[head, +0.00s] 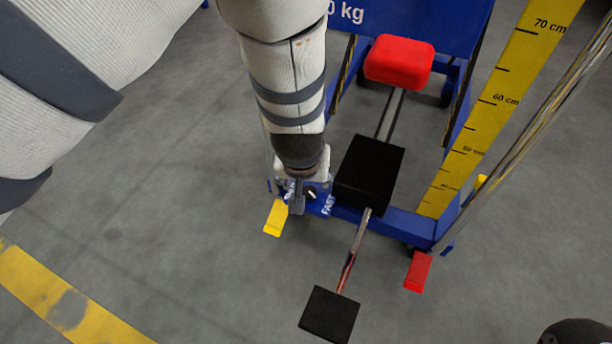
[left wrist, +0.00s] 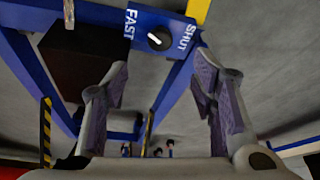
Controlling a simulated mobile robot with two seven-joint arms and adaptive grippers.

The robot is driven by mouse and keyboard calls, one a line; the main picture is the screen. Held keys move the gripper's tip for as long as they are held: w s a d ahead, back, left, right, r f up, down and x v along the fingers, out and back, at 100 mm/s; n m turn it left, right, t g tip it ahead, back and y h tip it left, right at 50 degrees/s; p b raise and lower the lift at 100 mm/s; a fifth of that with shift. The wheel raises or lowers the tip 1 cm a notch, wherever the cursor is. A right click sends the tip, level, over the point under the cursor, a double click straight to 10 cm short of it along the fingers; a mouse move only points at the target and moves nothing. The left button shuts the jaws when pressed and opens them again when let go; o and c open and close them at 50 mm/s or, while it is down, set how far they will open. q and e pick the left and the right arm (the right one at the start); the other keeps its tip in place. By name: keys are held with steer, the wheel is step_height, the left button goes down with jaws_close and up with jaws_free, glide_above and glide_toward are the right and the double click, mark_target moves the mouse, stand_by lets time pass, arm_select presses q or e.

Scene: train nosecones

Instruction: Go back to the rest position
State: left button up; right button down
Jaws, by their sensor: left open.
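My left gripper (head: 297,196) hangs beside the front of a blue wheeled lift cart (head: 385,217). Its sleeved arm comes down from the top of the head view. In the left wrist view the two fingers (left wrist: 162,85) are spread apart with nothing between them. Past the fingertips is the cart's blue panel (left wrist: 178,22), with a black knob (left wrist: 159,39) between the words FAST and SHUT. The knob stands apart from the fingers. In the head view the gripper partly covers this panel. My right gripper does not show.
A yellow pedal (head: 276,217) and a red pedal (head: 418,271) stick out at the cart's front. A black block (head: 370,173), a red pad (head: 399,61), a black plate (head: 329,315) and a yellow height scale (head: 497,100) stand close by.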

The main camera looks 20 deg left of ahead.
arm_select(q)
steer(key=shift+s+d+r, duration=0.1)
steer(key=shift+s+r, duration=0.15)
steer(key=shift+r, duration=0.25)
